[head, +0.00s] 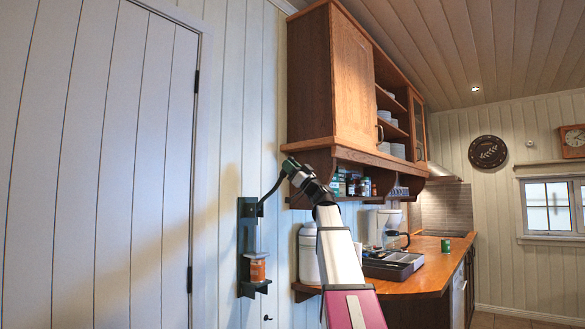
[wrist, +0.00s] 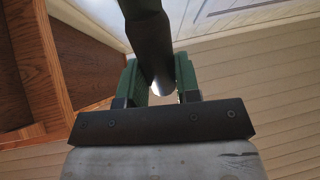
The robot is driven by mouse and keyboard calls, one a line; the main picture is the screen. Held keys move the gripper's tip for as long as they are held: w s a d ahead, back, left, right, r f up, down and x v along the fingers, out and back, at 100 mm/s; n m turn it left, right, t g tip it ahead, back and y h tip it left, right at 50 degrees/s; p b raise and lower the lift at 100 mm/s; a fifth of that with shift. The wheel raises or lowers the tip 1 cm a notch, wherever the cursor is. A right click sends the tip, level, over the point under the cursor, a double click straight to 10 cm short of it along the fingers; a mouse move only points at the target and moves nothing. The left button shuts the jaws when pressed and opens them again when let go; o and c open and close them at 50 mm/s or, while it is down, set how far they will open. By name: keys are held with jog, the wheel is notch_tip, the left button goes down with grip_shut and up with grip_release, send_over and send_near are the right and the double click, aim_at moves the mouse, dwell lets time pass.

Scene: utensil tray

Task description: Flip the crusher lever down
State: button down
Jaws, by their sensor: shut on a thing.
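The can crusher (head: 246,230) is a dark metal frame fixed upright to the white plank wall, left of the wooden cabinet. An orange-brown can (head: 257,271) sits in its lower part. The crusher lever (head: 268,196) is dark and curves up and to the right from the frame's top. My gripper (head: 289,167) is at the lever's upper end, under the cabinet's left corner. In the wrist view, the green fingers of my gripper (wrist: 158,80) are on both sides of the dark lever (wrist: 147,35), shut on it. The lever points upward.
The wooden wall cabinet (head: 348,80) hangs close above and right of my gripper. A counter (head: 430,275) with a utensil tray (head: 392,264), a coffee maker and a small green can stands to the right. A white door (head: 100,160) is on the left.

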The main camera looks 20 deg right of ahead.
jog(key=shift+s+a+f+n+g+y, duration=0.1)
jog(key=shift+s+a+n+g+y, duration=0.1)
jog(key=shift+a+n+g+y, duration=0.15)
jog(key=c, duration=1.2)
grip_release()
jog(key=o, duration=0.4)
jog(key=shift+s+a, duration=0.15)
jog(key=shift+a, duration=0.05)
jog(key=shift+d, duration=0.25)
jog(key=shift+d+f, duration=0.1)
jog(key=shift+d, duration=0.1)
jog(key=v, duration=1)
jog(key=shift+s, duration=0.2)
